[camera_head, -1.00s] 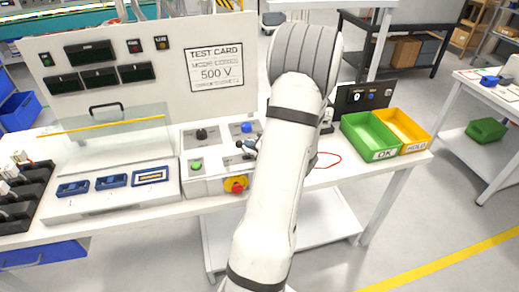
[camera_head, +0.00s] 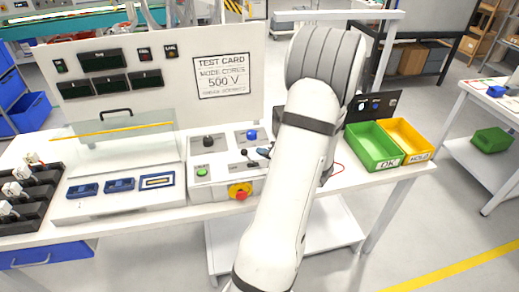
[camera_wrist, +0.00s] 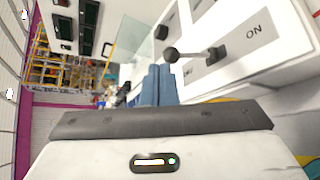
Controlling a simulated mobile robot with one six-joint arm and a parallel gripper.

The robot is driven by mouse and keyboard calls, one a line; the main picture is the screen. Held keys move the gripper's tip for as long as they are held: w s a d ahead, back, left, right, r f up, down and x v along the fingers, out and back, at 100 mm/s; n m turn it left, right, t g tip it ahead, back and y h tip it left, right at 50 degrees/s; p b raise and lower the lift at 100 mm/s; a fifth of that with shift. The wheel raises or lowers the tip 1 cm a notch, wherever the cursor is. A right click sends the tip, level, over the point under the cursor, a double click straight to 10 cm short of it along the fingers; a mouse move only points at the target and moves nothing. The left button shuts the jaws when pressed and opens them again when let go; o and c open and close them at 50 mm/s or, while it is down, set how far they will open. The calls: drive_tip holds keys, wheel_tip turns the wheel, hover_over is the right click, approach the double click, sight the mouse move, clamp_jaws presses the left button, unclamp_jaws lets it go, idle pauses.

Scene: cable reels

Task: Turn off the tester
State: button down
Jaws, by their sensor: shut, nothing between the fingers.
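The tester is a white panel (camera_head: 145,85) with dark displays, and a control box (camera_head: 214,187) in front of it. A lever switch (camera_head: 244,153) with a black ball end sits on the box; in the wrist view the lever (camera_wrist: 193,54) lies beside a plate lettered ON. My gripper (camera_head: 263,152) is shut and empty, just right of the lever, mostly hidden behind my arm. In the wrist view its blue fingers (camera_wrist: 157,85) are together, close to the ball, with a small apparent gap.
The box also carries a black knob (camera_head: 208,142), a blue button (camera_head: 251,134), a green button (camera_head: 202,172) and a red-and-yellow stop button (camera_head: 240,191). A clear guard (camera_head: 125,140) stands left. Green (camera_head: 375,147) and yellow (camera_head: 407,140) bins stand right.

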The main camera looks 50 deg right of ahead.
drive_tip(key=r+b+v, duration=0.1)
drive_tip(key=v, duration=0.8)
drive_tip(key=shift+a+b, duration=0.25)
drive_tip(key=shift+b, duration=0.05)
drive_tip(key=shift+s, duration=0.2)
